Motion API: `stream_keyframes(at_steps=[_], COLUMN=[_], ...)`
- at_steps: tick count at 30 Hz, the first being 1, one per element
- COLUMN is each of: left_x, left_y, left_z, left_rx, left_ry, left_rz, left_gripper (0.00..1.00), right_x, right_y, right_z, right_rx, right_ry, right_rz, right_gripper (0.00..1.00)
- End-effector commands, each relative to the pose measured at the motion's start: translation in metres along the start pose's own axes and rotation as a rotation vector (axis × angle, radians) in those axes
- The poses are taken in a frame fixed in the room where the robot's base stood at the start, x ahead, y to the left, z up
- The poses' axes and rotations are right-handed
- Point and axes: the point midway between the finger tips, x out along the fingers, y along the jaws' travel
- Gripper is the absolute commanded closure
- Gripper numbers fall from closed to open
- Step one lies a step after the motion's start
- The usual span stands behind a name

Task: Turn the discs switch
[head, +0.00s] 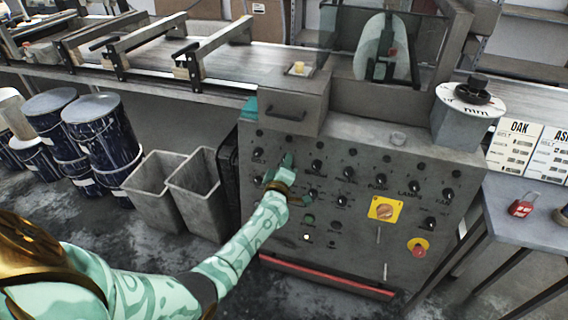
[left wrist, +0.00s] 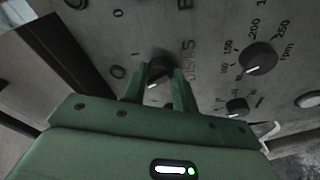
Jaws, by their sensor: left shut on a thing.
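The discs switch (left wrist: 160,66) is a small dark round knob with a pale pointer mark, beside the printed word DISCS, in the left wrist view. My left gripper (left wrist: 159,82) is shut on this knob, with one green finger on each side of it. In the head view my left gripper (head: 284,170) is at the left part of the grey control panel (head: 345,240), and it hides the knob there. My right gripper is in neither view.
Close by are other black knobs, including a speed dial (left wrist: 258,58). Two grey bins (head: 200,185) stand left of the panel. A side table (head: 520,190) stands right.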

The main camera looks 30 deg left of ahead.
Motion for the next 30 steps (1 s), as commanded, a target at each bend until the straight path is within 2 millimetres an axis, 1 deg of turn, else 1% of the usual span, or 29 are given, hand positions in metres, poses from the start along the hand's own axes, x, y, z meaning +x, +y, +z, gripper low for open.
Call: stream_keyframes(at_steps=[9, 22, 23, 24, 25, 30], left_x=[-0.0006, -0.0007, -0.0007, -0.0007, -0.0007, -0.0003], left_y=[-0.0005, -0.001, -0.001, -0.001, -0.001, -0.0003], left_z=[0.001, 0.0012, 0.0012, 0.0012, 0.0011, 0.0007], left_rx=[-0.084, -0.095, -0.095, -0.095, -0.095, -0.094], left_ry=[0.003, 0.004, 0.004, 0.004, 0.004, 0.005], left_rz=[-0.017, -0.019, -0.019, -0.019, -0.019, -0.018], left_gripper=[0.95, 0.95, 0.7, 0.58, 0.51, 0.51], right_x=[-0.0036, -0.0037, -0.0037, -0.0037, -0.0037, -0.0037], right_y=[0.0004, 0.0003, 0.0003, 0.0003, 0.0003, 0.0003], right_z=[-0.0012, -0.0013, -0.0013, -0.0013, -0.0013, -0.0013], right_rx=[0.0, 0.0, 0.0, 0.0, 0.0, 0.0], right_ry=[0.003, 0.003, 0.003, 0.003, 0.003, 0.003], right_rz=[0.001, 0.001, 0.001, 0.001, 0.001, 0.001], right_gripper=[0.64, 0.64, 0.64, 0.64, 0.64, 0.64])
